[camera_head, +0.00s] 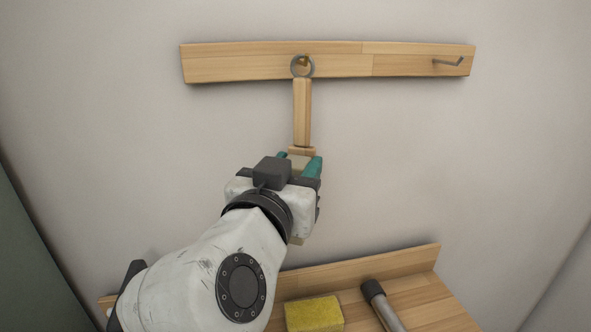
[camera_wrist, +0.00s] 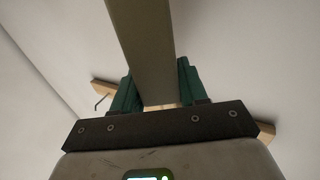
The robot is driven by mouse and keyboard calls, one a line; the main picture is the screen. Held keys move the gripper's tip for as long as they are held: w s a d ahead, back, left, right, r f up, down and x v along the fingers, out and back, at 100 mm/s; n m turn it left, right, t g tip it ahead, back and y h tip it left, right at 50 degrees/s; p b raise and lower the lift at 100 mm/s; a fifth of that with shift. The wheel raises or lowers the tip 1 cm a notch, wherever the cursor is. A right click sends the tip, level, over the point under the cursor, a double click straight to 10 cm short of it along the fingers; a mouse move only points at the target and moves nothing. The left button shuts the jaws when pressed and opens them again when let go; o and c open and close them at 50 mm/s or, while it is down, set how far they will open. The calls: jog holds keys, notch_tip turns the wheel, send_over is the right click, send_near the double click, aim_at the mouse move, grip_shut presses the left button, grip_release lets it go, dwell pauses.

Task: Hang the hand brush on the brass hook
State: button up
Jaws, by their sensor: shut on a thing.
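The hand brush (camera_head: 302,112) stands upright, its wooden handle pointing up and a grey ring (camera_head: 293,69) at its top. My gripper (camera_head: 299,160) is shut on the brush's lower part, with a green finger on each side. The brass hook (camera_head: 304,61) shows through the ring's opening, on the wooden wall rail. The ring overlaps the rail; I cannot tell whether it is around the hook or in front of it. In the wrist view, the brush (camera_wrist: 142,40) runs between my green fingers (camera_wrist: 155,92). My gripper hides part of the brush head.
The wooden rail (camera_head: 220,66) also carries a grey hook (camera_head: 448,63) at its right end. Below is a wooden shelf (camera_head: 425,308) with a yellow sponge (camera_head: 314,315) and a grey cylinder with a dark end (camera_head: 382,305).

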dwell(0.4)
jog(key=o, duration=1.2)
